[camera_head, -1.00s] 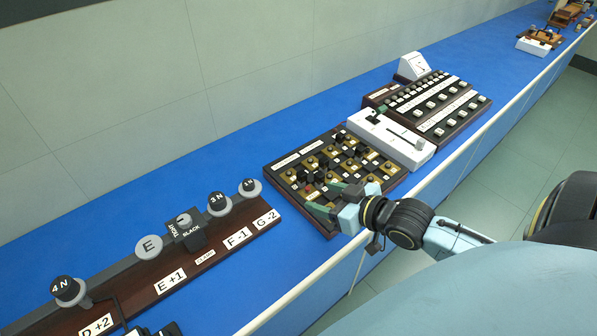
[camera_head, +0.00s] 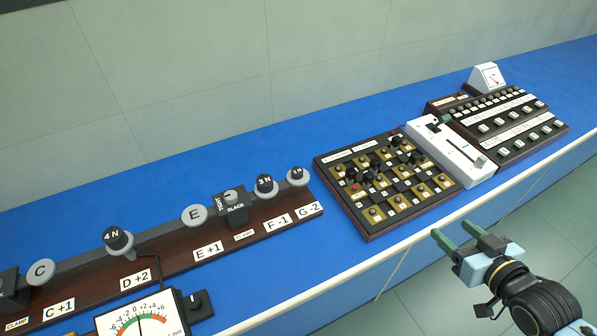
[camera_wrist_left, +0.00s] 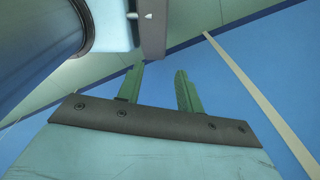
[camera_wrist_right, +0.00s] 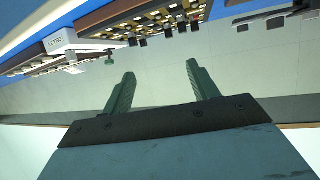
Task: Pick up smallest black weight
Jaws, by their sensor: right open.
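Black round weights sit on grey discs along the brown labelled rail: one marked 4 N (camera_head: 117,238) above D+2, a smaller one (camera_head: 265,182) above F-1, and the smallest-looking (camera_head: 296,173) above G-2, its mark too small to read surely. My right gripper (camera_head: 455,233) is open and empty, in front of the bench edge, to the right of and well apart from these weights. It also shows in the right wrist view (camera_wrist_right: 158,80). My left gripper (camera_wrist_left: 157,82) is open and empty in the left wrist view, and out of the head view.
A dark board (camera_head: 375,228) with brass squares and black knobs stands between the weights and my right gripper. A white slider box (camera_head: 455,160) and a switch panel (camera_head: 497,118) stand farther right. A dial meter (camera_head: 145,314) is at the front left. Blue bench top is clear behind.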

